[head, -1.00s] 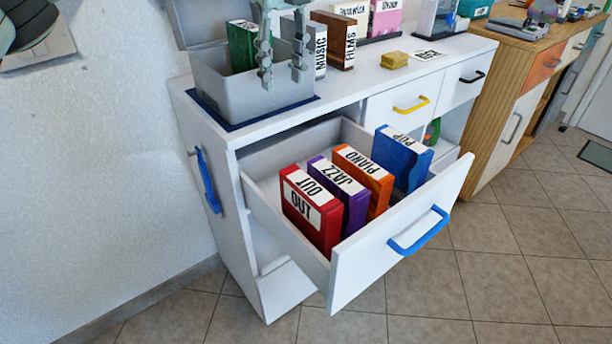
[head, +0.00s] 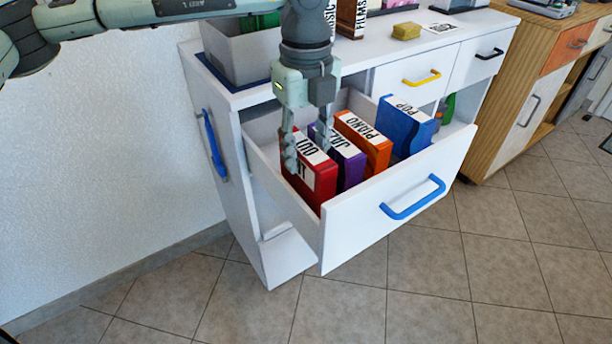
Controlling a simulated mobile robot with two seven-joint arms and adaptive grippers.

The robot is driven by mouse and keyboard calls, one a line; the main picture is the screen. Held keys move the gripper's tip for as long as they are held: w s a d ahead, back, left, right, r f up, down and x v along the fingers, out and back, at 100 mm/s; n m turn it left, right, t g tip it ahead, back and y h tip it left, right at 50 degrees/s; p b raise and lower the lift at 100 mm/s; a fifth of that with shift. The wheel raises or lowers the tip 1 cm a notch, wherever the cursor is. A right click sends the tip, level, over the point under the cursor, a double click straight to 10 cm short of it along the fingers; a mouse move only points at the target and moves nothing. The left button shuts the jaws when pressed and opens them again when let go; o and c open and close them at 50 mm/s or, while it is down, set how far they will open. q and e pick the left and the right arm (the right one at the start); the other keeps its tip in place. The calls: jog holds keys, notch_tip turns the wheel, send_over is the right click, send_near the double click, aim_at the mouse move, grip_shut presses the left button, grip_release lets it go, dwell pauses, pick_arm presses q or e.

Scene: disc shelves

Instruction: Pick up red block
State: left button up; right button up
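The red block (head: 326,186), labelled "OUT", stands upright at the left end of the open drawer (head: 350,232). My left gripper (head: 307,158) points down over its top, fingers apart. One finger hides part of the block's label. The other is by the edge between the red block and the purple block (head: 350,172). The fingers look open, and I cannot tell whether they touch the block. My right gripper is not in view.
An orange block (head: 376,158) and a blue block (head: 405,128) stand farther right in the drawer. A grey box (head: 240,55) and a small yellow block (head: 406,31) are on the cabinet top. The drawer front has a blue handle (head: 413,198).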

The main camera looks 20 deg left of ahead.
pick_arm(q)
jog(key=shift+f, duration=0.7)
grip_shut()
